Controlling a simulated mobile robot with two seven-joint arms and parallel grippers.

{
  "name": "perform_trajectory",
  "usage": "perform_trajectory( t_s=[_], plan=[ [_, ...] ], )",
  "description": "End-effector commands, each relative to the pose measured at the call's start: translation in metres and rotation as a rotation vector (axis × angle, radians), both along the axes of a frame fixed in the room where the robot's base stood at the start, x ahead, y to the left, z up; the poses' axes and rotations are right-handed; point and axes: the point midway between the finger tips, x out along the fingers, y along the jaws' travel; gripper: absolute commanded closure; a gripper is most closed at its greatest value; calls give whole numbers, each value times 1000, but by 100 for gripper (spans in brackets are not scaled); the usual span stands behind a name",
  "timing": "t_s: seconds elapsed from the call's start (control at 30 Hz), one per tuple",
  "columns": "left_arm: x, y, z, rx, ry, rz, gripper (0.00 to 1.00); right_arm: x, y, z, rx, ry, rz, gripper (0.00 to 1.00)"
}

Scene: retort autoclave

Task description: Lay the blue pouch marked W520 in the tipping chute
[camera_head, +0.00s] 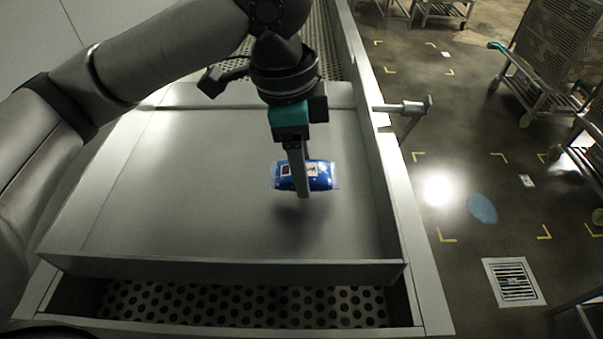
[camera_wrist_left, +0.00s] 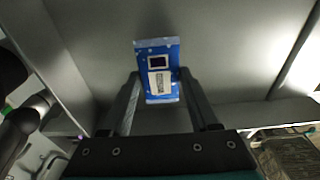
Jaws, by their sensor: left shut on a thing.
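The blue pouch (camera_head: 321,178) has clear ends and a pale label; its marking is too small to read in the head view. My left gripper (camera_head: 302,188) points down and is shut on the pouch. In the left wrist view the pouch (camera_wrist_left: 157,88) sits between the two fingers with its label facing the camera. The tipping chute (camera_head: 190,195) is a wide grey metal tray with raised walls. The pouch is over the right half of its bare floor, with a shadow beneath; the exact gap is hard to tell. My right gripper is not in view.
The chute's right wall (camera_head: 374,180) and front lip (camera_head: 230,270) stand near the pouch. A handle (camera_head: 405,107) sticks out on the right side. Perforated metal (camera_head: 240,305) shows below the front. Wheeled racks (camera_head: 545,65) stand on the floor at right.

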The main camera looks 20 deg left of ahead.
Motion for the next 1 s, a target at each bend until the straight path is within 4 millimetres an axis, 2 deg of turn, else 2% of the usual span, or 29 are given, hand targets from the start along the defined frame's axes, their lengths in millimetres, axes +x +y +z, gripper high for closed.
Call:
perform_trajectory(
  t_s=[0.1,0.2,0.6,0.63,0.87,1.0],
  plan=[
    [-1,0,-19,0,5,0,94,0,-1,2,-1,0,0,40],
    [-1,0,-28,1,3,0,94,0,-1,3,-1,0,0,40],
    [0,0,-32,0,1,0,94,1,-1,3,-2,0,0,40],
    [0,0,-32,0,1,0,35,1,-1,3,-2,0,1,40],
    [0,0,-31,0,1,0,9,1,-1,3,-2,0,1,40],
    [0,0,-31,0,1,0,9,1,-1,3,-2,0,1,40]
  ],
)
